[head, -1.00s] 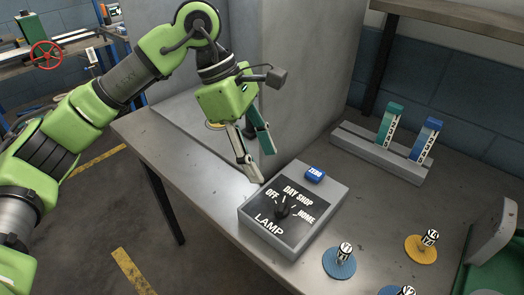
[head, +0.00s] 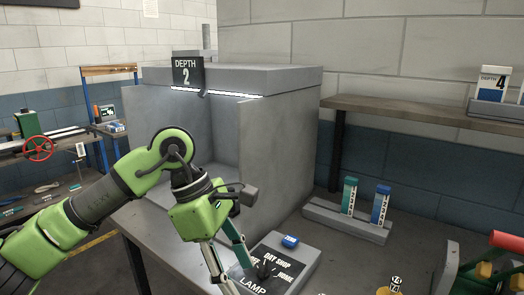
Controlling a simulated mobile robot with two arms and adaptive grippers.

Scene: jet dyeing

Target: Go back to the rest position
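The gripper covers the box's left part, including some lettering. Whether the fingers touch the box I cannot tell. My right gripper is not in view.
A grey booth (head: 290,140) with a "DEPTH 2" sign (head: 187,84) stands behind my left arm. A rack (head: 345,222) holds a green and a blue upright piece. At right stands a green object with a red handle (head: 504,239). A shelf (head: 420,112) runs along the wall.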

